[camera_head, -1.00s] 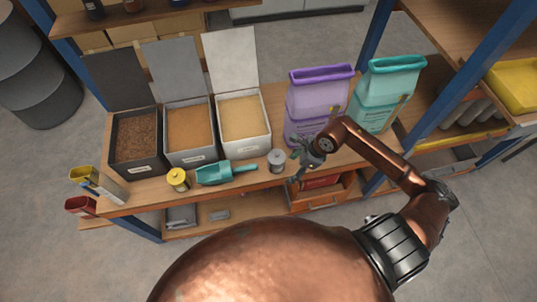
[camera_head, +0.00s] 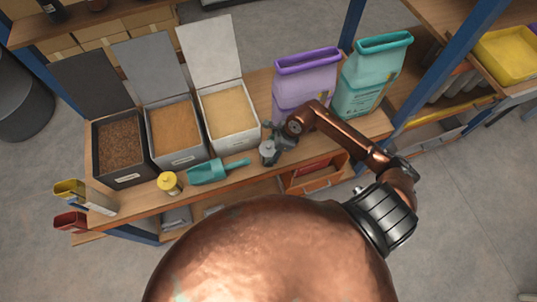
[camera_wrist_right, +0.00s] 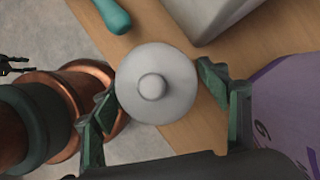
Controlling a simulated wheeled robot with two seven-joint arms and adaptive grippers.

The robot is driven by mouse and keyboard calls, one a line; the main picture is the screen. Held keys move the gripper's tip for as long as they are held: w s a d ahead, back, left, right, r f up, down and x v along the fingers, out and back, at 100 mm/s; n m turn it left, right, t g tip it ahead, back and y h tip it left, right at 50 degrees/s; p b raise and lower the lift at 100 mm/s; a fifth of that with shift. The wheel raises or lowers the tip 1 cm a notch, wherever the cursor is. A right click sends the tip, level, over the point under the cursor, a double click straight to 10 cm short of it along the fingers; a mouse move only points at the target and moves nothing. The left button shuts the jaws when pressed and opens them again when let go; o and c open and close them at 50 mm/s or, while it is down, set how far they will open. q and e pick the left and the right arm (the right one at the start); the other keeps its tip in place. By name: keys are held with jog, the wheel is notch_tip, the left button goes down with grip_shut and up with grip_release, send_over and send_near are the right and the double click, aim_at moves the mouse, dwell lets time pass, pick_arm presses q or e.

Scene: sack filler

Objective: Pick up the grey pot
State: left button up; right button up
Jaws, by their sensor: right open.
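The grey pot (camera_head: 267,151) stands on the wooden bench near its front edge, right of the teal scoop (camera_head: 208,172). In the right wrist view its round grey lid with a knob (camera_wrist_right: 155,85) shows from above. My right gripper (camera_head: 272,141) is open at the pot. In the right wrist view its two green fingers (camera_wrist_right: 153,106) are on either side of the pot, and the left finger is close to the lid. I cannot tell whether either finger touches it.
A yellow pot (camera_head: 169,183) stands left of the scoop. Open bins with brown (camera_head: 120,182), orange and pale (camera_head: 231,144) contents stand behind. A purple sack (camera_head: 304,84) and a teal sack (camera_head: 369,79) stand to the right, the purple one close to my right arm.

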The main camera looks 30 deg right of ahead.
jog(key=shift+w+a+f, duration=0.1)
jog(key=shift+a+f, duration=0.05)
jog(key=shift+f, duration=0.5)
jog(key=c, duration=1.2)
jog(key=shift+r, duration=0.1)
